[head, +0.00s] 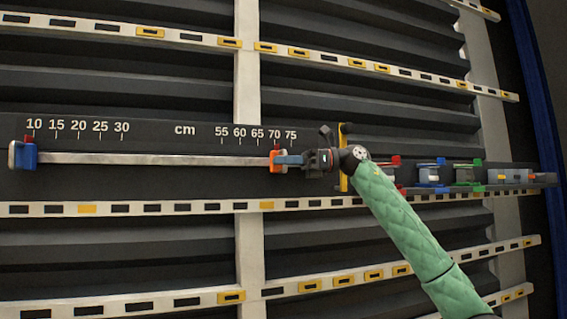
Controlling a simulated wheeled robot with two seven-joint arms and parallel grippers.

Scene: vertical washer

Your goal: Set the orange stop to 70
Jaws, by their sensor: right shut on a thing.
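The orange stop (275,163) sits on a grey horizontal rail (160,160) below a white cm scale (185,130). Its red pointer shows just under the number 70, though the exact alignment is too small to tell. My right gripper (289,161) reaches in from the right and is shut on the orange stop at its right side. Its fingers partly cover that side. A blue stop (25,155) with a red pointer is at the rail's left end, near 10. My left gripper is not in view.
Several pieces with red, blue (430,174) and green (468,174) parts sit on a ledge at the right. A yellow upright bar (343,160) stands beside my right wrist. White slotted strips (180,208) run across the dark ribbed panel above and below the rail.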

